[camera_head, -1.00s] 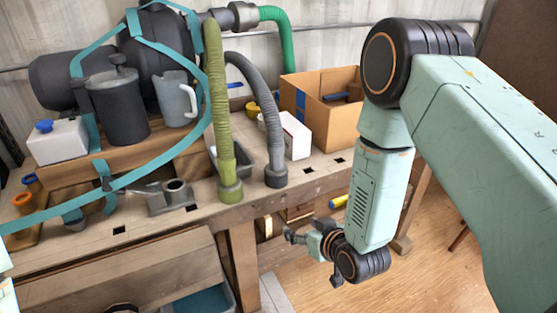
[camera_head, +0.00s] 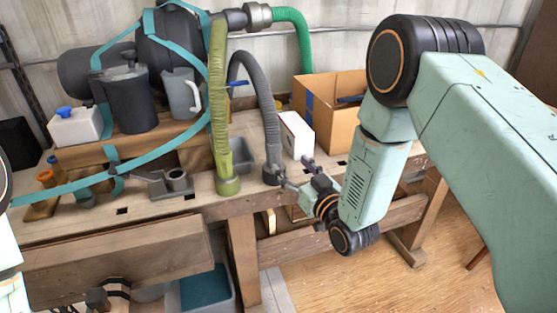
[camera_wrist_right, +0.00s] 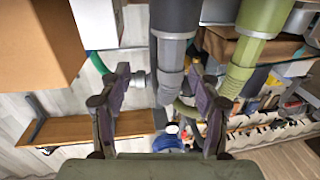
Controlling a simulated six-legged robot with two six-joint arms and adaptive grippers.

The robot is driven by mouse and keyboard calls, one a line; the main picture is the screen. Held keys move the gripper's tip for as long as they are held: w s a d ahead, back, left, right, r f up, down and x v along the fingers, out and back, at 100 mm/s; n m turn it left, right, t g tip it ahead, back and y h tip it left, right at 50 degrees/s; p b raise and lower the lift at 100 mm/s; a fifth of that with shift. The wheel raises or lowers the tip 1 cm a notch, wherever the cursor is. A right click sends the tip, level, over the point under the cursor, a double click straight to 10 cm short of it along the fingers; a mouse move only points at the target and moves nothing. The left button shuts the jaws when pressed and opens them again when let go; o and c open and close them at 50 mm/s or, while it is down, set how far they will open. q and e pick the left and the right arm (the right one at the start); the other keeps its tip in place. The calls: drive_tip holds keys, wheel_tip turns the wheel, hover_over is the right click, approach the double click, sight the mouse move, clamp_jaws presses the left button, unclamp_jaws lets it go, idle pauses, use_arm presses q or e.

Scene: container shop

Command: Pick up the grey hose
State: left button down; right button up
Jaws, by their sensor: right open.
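The grey hose (camera_head: 262,85) arches down in the head view and ends in a grey cuff (camera_head: 273,173) at the front of the workbench. My right gripper (camera_head: 296,171) is open and empty, just right of this cuff. My left gripper is not in view; only a bit of my left arm shows at the left edge.
An olive-green hose (camera_head: 219,110) stands close left of the grey one. A white box (camera_head: 296,136) and a cardboard box (camera_head: 338,125) stand behind my right gripper. A metal fitting (camera_head: 175,183) sits left on the workbench (camera_head: 100,225). The floor at front right is clear.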

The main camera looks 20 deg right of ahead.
sight(278, 159)
drive_tip(key=w+a, duration=0.2)
drive_tip(key=w, duration=0.1)
drive_tip(key=shift+w+a+r+b, duration=0.1)
drive_tip(key=shift+w+a+b, duration=0.1)
drive_tip(key=shift+a+b, duration=0.15)
drive_tip(key=shift+w, duration=1.4)
drive_tip(key=shift+w+a, duration=0.25)
drive_tip(key=shift+a, duration=0.05)
drive_tip(key=shift+s+d, duration=0.1)
drive_tip(key=shift+d, duration=0.2)
drive_tip(key=c, duration=0.4)
drive_tip(key=shift+a, duration=0.2)
drive_tip(key=c, duration=0.4)
drive_tip(key=shift+d, duration=0.15)
drive_tip(key=c, duration=0.5)
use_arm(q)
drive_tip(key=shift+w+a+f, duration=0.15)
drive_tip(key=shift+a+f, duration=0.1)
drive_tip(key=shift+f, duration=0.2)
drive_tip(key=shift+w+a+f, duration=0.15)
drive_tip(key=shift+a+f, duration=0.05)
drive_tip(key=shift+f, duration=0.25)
use_arm(e)
drive_tip(key=shift+r, duration=0.1)
clamp_jaws()
